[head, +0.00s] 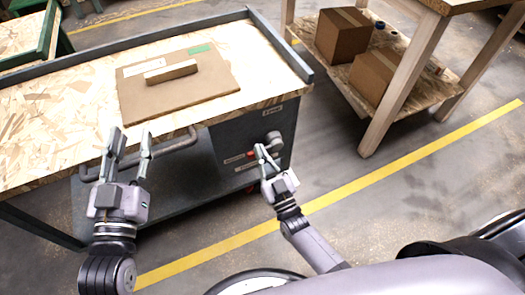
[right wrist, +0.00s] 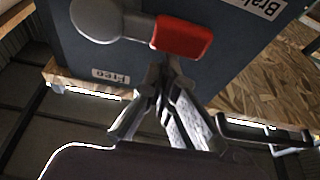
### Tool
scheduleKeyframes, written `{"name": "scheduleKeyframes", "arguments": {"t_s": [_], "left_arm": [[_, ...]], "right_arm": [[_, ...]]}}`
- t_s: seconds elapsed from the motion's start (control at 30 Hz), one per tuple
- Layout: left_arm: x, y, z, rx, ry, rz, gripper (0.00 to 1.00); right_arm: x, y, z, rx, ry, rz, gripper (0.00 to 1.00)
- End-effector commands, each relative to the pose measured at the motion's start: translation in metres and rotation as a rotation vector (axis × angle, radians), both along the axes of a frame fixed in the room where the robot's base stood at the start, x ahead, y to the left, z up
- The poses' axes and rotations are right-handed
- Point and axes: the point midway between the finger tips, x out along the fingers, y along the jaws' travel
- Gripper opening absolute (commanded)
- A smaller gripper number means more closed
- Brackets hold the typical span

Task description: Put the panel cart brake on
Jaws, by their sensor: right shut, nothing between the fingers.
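The panel cart (head: 215,117) has a wooden top and a grey side box. On that box is a brake lever with a round grey hub (right wrist: 97,17) and a red handle (right wrist: 183,36); a bit of red (head: 251,154) shows in the head view. In the right wrist view, a "Free" label (right wrist: 110,78) lies below the hub and a partly cut "Brake" label (right wrist: 255,6) lies at the top right. My right gripper (right wrist: 166,72) is shut and empty just below the red handle; I cannot tell whether it touches. My left gripper (head: 131,143) is open and empty beside the cart's handlebar.
The floor right of the cart, with a yellow line (head: 400,163), is clear.

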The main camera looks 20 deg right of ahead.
Motion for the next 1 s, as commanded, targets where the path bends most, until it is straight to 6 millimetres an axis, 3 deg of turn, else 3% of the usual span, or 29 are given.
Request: {"name": "scheduleKeyframes", "arguments": {"t_s": [0.6,0.77,1.0], "left_arm": [[0.0,-0.001,-0.002,0.001,0.012,-0.001,0.35],[-0.001,0.003,-0.024,0.033,0.137,0.006,0.35],[-0.013,0.014,-0.075,0.103,0.418,0.026,0.35]], "right_arm": [[0.0,0.0,0.001,-0.01,0.0,0.0,0.0],[0.003,-0.001,0.009,-0.008,-0.001,0.0,0.0],[0.009,-0.003,0.024,-0.009,0.0,0.0,0.0]]}}
